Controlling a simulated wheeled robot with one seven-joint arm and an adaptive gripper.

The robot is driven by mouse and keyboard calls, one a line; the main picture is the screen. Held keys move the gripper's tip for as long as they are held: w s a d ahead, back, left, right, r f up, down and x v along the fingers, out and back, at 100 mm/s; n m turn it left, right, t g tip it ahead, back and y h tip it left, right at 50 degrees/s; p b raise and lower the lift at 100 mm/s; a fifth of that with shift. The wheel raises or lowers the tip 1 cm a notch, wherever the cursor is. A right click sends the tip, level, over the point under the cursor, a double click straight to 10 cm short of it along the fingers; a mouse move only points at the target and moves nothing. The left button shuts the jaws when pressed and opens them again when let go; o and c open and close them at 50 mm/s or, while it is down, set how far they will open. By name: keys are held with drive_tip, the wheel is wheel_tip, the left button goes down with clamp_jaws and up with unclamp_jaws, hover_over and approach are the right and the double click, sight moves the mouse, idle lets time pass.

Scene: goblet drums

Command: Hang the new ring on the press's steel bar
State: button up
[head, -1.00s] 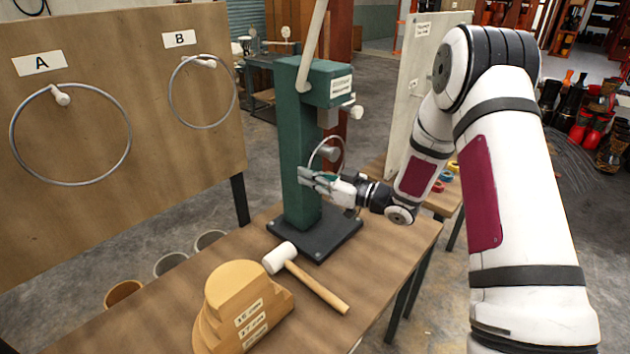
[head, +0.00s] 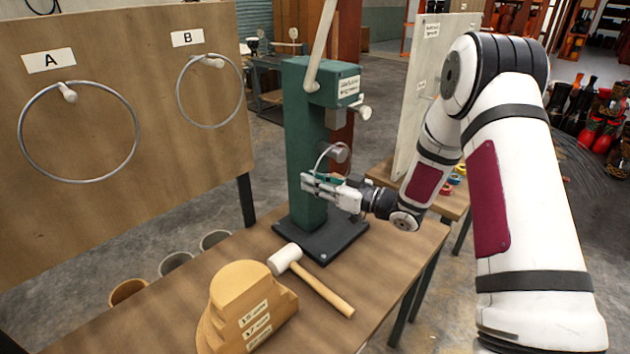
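The green press (head: 302,140) stands on a dark base on the table. Its steel bar (head: 339,153) sticks out from the column, with its round end showing. A thin metal ring (head: 319,158) arcs over the bar end and looks to be around it. Whether its top touches the bar is not clear. The ring's lower part is hidden by my gripper (head: 308,183), which is just below the bar at the column's front. Two fingers show, one above the other, at the ring's lower side; their hold on it is too small to tell.
Board (head: 130,30) at left carries ring A (head: 21,125) and ring B (head: 178,98) on pegs. A white-headed mallet (head: 320,288) and a stepped wooden block (head: 235,295) lie on the table (head: 385,280) before the press. A pale panel (head: 425,60) stands behind my arm.

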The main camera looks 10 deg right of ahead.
drive_tip(key=shift+s+d, duration=0.1)
drive_tip(key=v, duration=1.2)
drive_tip(key=d+r+m+h, duration=0.3)
drive_tip(key=r+h, duration=0.4)
drive_tip(key=r, duration=0.1)
drive_tip(key=d+r+m+h, duration=0.2)
drive_tip(key=r+h, duration=0.5)
drive_tip(key=s+a+m+g, duration=0.2)
drive_tip(key=s+a+g, duration=0.1)
drive_tip(key=s, duration=1.2)
drive_tip(key=s+a+r+m+g, duration=0.1)
drive_tip(key=s+a, duration=0.4)
drive_tip(key=s, duration=1.1)
drive_tip(key=m+g, duration=0.1)
drive_tip(key=g, duration=0.1)
drive_tip(key=shift+m+g+y, duration=0.3)
drive_tip(key=shift+g, duration=0.1)
drive_tip(key=shift+a+r, duration=0.1)
drive_tip(key=shift+r, duration=0.05)
